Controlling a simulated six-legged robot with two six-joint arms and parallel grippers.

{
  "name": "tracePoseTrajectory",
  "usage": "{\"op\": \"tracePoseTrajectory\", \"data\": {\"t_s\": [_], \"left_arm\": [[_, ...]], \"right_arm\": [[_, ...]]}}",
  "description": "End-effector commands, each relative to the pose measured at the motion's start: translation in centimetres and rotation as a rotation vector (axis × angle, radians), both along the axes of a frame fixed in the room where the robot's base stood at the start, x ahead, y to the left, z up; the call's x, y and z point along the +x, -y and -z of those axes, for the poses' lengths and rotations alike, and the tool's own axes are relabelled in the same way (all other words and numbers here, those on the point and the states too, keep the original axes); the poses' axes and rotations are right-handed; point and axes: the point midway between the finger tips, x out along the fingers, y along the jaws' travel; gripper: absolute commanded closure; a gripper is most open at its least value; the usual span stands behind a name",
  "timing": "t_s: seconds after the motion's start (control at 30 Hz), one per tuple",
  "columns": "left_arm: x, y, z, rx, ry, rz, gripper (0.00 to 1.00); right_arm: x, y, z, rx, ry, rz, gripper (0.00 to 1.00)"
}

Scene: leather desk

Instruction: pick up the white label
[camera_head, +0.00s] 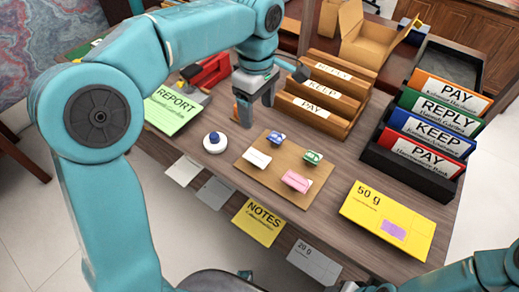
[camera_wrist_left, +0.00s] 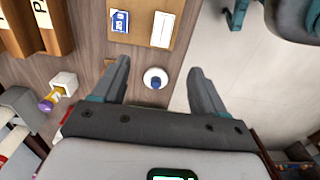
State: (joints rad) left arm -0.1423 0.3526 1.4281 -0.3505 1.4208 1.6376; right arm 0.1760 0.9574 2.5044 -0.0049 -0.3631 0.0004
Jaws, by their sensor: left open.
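The white label (camera_head: 257,158) lies flat on the left part of a tan board (camera_head: 272,187) on the desk. It also shows near the top of the left wrist view (camera_wrist_left: 162,30), right of a blue label (camera_wrist_left: 120,21). My left gripper (camera_head: 256,112) is open and empty, pointing down above the desk behind the board. In the left wrist view its fingertips (camera_wrist_left: 158,66) are wide apart, short of the white label, with a round white piece with a blue knob (camera_wrist_left: 155,78) showing between them. My right arm enters at the lower right of the head view; its jaws are not clear.
The board also holds blue (camera_head: 275,139), green (camera_head: 312,157) and pink (camera_head: 296,180) labels close by. A wooden sorter (camera_head: 325,100) stands behind, and a black rack of binders (camera_head: 415,150) stands right. A yellow 50 g card (camera_head: 388,220) lies at front right.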

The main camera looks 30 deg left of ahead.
Motion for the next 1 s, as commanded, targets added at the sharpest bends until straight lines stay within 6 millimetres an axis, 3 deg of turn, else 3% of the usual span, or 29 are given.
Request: {"op": "tracePoseTrajectory", "data": {"t_s": [0.4, 0.67, 0.9, 1.0], "left_arm": [[-0.7, -0.2, 9.2, 0.001, -0.004, 0.000, 0.28], [-0.5, -0.3, 11.4, 0.000, -0.003, -0.001, 0.28], [-0.4, -0.9, 15.2, 0.001, -0.004, 0.000, 0.28], [-0.3, -0.9, 15.9, 0.000, -0.002, 0.001, 0.28]], "right_arm": [[0.0, 0.0, 1.8, 0.000, -0.001, 0.000, 0.57], [0.0, 0.0, 2.1, 0.000, -0.001, 0.000, 0.57], [0.0, 0.0, 2.5, 0.000, 0.000, 0.000, 0.57], [0.0, 0.0, 2.5, 0.000, 0.000, 0.000, 0.57]]}}
